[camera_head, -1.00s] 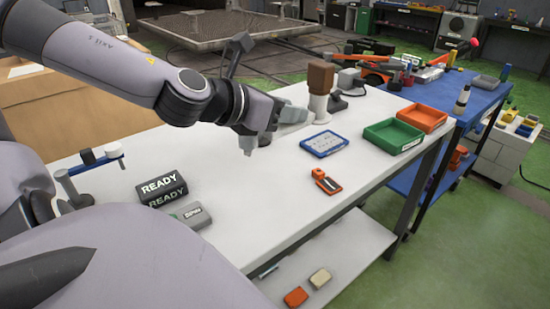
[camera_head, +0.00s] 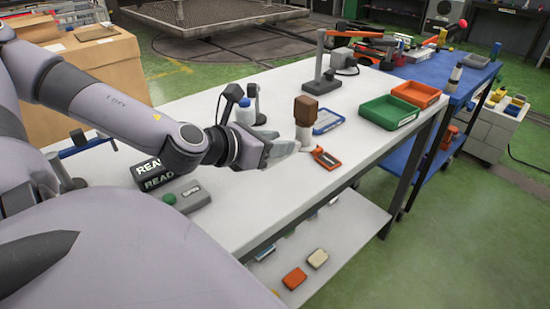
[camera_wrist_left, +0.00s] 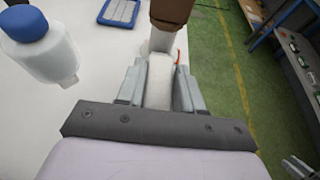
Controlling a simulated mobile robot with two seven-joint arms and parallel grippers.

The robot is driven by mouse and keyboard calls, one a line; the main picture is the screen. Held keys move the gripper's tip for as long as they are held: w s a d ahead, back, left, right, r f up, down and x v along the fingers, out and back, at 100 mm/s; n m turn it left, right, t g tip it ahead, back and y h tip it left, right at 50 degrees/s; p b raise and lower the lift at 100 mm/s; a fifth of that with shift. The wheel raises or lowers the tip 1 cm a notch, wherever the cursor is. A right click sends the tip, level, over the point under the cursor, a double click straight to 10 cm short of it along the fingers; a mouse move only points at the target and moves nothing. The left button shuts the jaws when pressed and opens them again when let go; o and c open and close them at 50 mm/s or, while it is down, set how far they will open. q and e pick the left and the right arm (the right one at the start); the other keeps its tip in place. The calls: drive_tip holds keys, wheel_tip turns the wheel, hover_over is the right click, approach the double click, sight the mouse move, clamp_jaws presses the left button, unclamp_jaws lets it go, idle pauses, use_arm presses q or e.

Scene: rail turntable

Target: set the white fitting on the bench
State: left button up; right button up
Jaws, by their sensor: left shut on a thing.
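The white fitting (camera_head: 304,137) is a pale upright post with a brown block (camera_head: 305,108) on top. My left gripper (camera_head: 296,147) is shut on its white part, above the front half of the bench (camera_head: 262,200). In the left wrist view the fitting (camera_wrist_left: 160,72) runs between the two grey fingers (camera_wrist_left: 160,88), with the brown block (camera_wrist_left: 170,12) beyond. I cannot tell whether its foot touches the bench top. A grey pronged part at the lower right of the wrist view may be my right gripper (camera_wrist_left: 300,168); its jaws are unclear.
An orange-black tool (camera_head: 326,158) lies just right of the fitting, and a blue-framed panel (camera_head: 328,121) behind it. A blue-capped bottle (camera_head: 245,114) stands behind my gripper. Green (camera_head: 411,119) and orange (camera_head: 437,102) trays sit right. Bare bench lies in front.

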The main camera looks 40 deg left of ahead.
use_arm(q)
wheel_tip(320, 180, down, 6)
drive_tip(key=shift+r+b, duration=0.1)
drive_tip(key=shift+b, duration=0.7)
drive_tip(key=shift+f, duration=0.4)
drive_tip(key=o, duration=0.7)
drive_tip(key=shift+f, duration=0.2)
drive_tip(key=o, duration=0.4)
drive_tip(key=shift+r, duration=0.2)
